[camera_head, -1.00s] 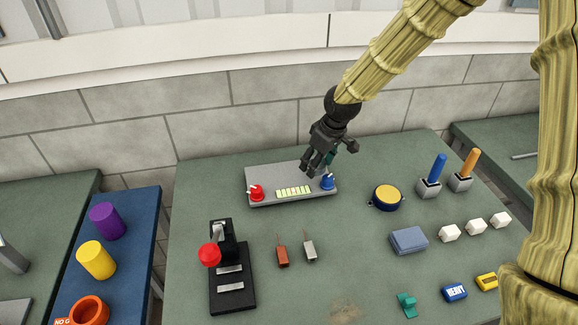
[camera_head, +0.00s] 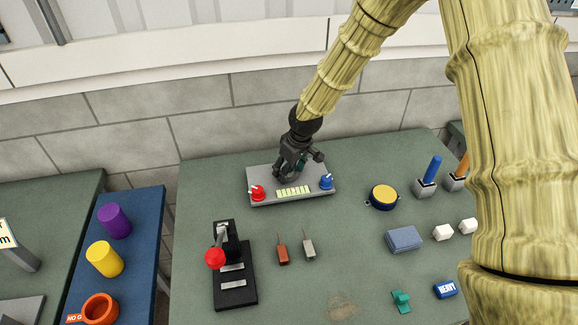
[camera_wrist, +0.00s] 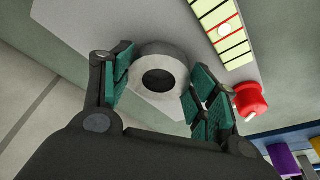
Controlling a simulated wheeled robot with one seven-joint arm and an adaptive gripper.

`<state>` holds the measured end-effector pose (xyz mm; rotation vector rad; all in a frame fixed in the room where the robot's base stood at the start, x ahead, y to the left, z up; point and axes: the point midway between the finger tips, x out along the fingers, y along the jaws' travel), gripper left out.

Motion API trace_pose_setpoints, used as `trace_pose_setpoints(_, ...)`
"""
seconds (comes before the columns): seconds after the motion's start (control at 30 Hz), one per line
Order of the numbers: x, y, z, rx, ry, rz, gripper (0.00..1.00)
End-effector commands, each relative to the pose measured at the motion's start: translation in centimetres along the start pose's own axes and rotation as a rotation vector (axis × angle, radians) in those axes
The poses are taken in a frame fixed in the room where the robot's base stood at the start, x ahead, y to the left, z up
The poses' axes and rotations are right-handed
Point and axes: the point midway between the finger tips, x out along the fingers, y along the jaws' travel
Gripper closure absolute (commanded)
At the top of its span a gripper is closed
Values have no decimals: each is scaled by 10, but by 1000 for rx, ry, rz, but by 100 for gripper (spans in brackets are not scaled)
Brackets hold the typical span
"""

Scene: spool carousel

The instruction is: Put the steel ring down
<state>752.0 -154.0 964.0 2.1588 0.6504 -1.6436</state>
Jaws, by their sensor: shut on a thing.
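The steel ring (camera_wrist: 166,55) is a pale grey ring with a dark round hole, seen from above in the wrist view. My gripper (camera_wrist: 158,82) has its green-padded fingers on either side of the ring and is shut on it. In the head view my gripper (camera_head: 288,175) points down over the back middle of the grey panel (camera_head: 322,196). The ring is not clearly visible there, behind the dark fingers. The ring appears over the panel's surface in the wrist view; I cannot tell whether it touches it.
The panel carries a red knob (camera_head: 258,193), a lit scale (camera_head: 293,191) and a blue knob (camera_head: 326,182), close to my fingers. A red-balled lever (camera_head: 215,258) stands front left. A yellow-topped round thing (camera_head: 383,196) sits right. The green table between them has bare patches.

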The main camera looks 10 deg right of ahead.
Motion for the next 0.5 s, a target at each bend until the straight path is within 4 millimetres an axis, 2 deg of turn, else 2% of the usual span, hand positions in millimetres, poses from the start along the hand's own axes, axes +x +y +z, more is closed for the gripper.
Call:
trace_pose_setpoints(0.4, 6, 0, 1, 0, 0, 0, 67)
trace_pose_setpoints(0.43, 5, 0, 1, 0, 0, 0, 37)
trace_pose_setpoints(0.5, 5, 0, 1, 0, 0, 0, 24)
